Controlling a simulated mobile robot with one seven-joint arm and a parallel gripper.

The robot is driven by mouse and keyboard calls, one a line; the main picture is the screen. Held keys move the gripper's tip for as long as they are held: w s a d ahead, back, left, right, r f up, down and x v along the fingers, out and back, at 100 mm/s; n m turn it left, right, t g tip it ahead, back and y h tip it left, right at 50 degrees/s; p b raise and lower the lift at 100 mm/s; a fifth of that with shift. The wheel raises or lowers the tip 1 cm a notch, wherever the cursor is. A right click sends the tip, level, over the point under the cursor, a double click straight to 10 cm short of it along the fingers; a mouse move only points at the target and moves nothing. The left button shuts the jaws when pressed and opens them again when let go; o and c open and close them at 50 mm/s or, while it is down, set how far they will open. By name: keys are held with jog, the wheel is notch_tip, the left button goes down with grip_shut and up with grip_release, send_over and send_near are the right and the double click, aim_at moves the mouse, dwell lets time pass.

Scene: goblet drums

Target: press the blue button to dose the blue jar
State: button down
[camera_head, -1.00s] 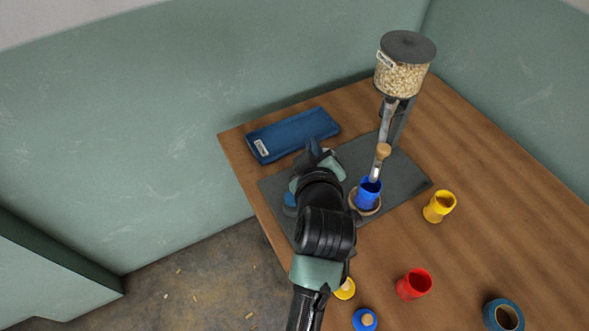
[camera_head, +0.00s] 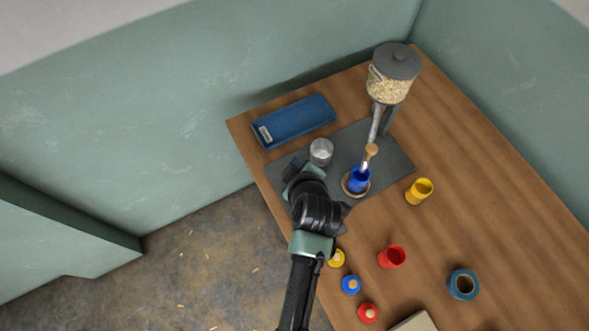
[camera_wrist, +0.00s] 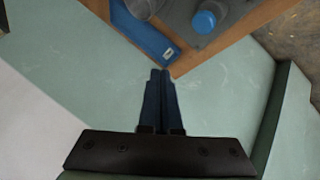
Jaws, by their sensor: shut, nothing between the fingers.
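The blue jar (camera_head: 359,181) stands upright on a round wooden coaster (camera_head: 346,188) below the spout of the grain dispenser (camera_head: 390,88). A blue round-topped thing, apparently the blue button (camera_wrist: 204,22), shows on the grey mat in the wrist view; in the head view my arm seems to hide it. My gripper (camera_head: 291,168) is over the mat's left part, left of the jar. In the wrist view its fingers (camera_wrist: 160,73) are together and empty, apart from the button in the picture. I cannot tell its height above the mat.
A grey cylinder (camera_head: 321,152) stands close by on the mat (camera_head: 392,160), with a blue tray (camera_head: 293,121) behind.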

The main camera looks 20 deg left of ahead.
notch_tip(320, 180, down, 9)
jog(key=b, duration=0.7)
jog(key=shift+r+b, duration=0.1)
jog(key=shift+b, duration=0.2)
dwell(1.8)
jog(key=shift+f+b, duration=0.35)
jog(key=shift+f, duration=0.05)
jog(key=shift+f+b, duration=0.85)
jog(key=shift+f, duration=0.25)
dwell(0.7)
dwell(0.3)
jog(key=shift+r+p, duration=1.2)
jog(key=shift+r, duration=0.3)
